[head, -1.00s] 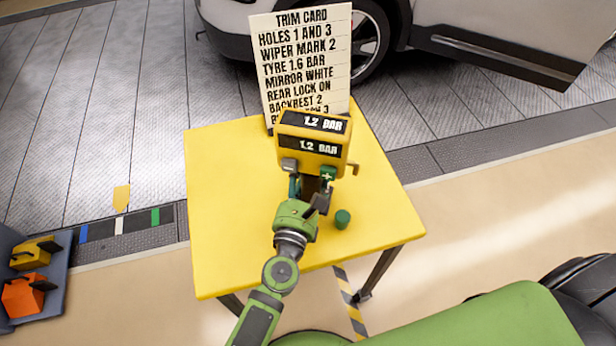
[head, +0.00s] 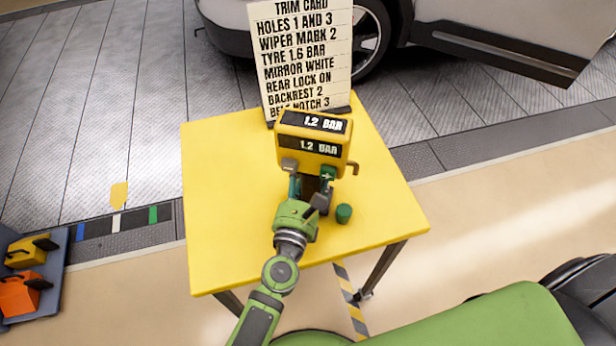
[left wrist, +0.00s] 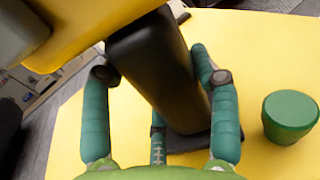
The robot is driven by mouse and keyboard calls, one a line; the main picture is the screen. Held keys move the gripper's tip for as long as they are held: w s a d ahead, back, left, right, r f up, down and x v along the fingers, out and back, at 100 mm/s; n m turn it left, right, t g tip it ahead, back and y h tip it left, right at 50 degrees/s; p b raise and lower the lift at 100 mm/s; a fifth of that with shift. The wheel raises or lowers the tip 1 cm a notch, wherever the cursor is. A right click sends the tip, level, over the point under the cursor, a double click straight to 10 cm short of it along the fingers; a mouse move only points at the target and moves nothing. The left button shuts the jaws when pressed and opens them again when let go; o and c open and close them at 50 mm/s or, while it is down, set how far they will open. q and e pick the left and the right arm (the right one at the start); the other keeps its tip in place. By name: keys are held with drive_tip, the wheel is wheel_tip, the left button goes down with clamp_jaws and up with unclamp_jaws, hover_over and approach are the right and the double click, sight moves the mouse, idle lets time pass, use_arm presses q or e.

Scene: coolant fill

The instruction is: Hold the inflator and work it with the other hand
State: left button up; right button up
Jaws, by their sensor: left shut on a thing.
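The yellow inflator (head: 308,160) stands on the yellow table, with two dark displays that both read 1.2 BAR. It has a grey button, a green button marked with a plus (head: 328,174) and a small hook on its right side. My left gripper (head: 309,188) is at its lower front. In the left wrist view my left gripper (left wrist: 158,80) has its teal fingers around the inflator's black handle (left wrist: 160,75), shut on it. A small green cap-like cylinder (head: 344,213) stands on the table just right of the gripper. My right gripper is not in view.
The yellow table (head: 225,200) is clear on the left and right. A trim card (head: 303,60) stands behind the inflator and lists TYRE 1.6 BAR. A car (head: 480,30) is behind. A bin with yellow and orange tools (head: 20,292) is at the lower left.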

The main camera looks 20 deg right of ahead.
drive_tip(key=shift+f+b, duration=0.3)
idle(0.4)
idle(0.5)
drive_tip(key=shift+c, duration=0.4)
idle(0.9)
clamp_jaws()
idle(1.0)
